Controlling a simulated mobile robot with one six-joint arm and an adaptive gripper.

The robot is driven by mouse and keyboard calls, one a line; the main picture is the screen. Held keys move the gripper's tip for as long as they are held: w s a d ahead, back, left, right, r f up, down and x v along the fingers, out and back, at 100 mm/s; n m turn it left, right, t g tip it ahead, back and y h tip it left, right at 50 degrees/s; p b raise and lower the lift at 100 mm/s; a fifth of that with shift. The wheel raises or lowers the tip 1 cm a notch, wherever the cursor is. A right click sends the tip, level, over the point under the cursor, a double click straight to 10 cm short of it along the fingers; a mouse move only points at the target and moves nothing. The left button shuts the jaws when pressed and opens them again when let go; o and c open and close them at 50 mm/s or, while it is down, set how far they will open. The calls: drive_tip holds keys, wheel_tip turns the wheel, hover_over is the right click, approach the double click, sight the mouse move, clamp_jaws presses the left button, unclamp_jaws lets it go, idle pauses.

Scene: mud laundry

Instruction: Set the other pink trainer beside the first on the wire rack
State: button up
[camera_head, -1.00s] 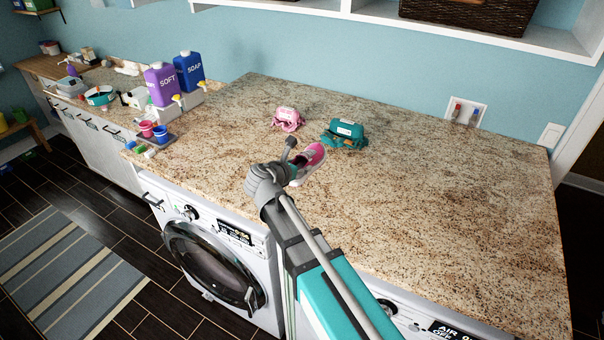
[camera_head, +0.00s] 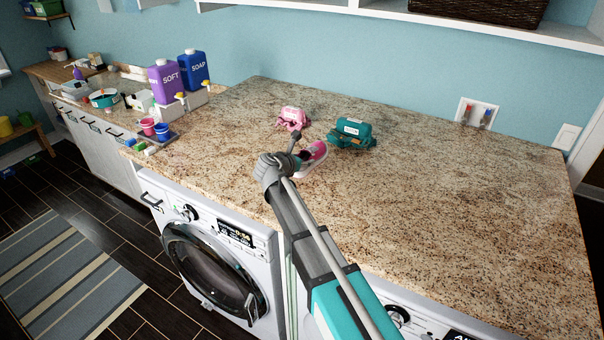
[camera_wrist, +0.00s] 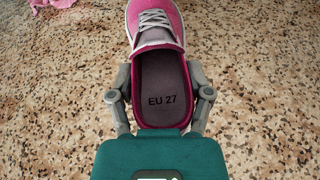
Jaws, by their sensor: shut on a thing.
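A pink trainer (camera_head: 314,153) with a white sole and grey laces is in my gripper, over the granite counter. In the wrist view the trainer (camera_wrist: 157,75) points away from me, and its insole reads "EU 27". The fingers of my gripper (camera_wrist: 160,100) are shut on the heel end, one on each side. In the head view my gripper (camera_head: 296,152) is largely hidden by my own wrist. I cannot tell whether the sole touches the counter. The wire rack and the first trainer are not seen in these frames.
A pink bundled item (camera_head: 292,118) and a teal one (camera_head: 350,133) sit on the counter (camera_head: 450,200) just behind the trainer. Soft (camera_head: 163,83) and soap (camera_head: 191,70) dispensers stand at the left. The counter's right side is clear.

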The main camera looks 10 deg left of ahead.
drive_tip(key=shift+w+f, duration=0.15)
drive_tip(key=shift+f, duration=0.1)
drive_tip(key=shift+w+a+f+b, duration=0.1)
drive_tip(key=shift+w+f+b, duration=0.3)
drive_tip(key=shift+b, duration=0.2)
wheel_tip(320, 180, down, 3)
drive_tip(key=b, duration=0.3)
drive_tip(key=o, duration=1.2)
drive_tip(key=shift+s, duration=0.1)
drive_tip(key=shift+o, duration=0.2)
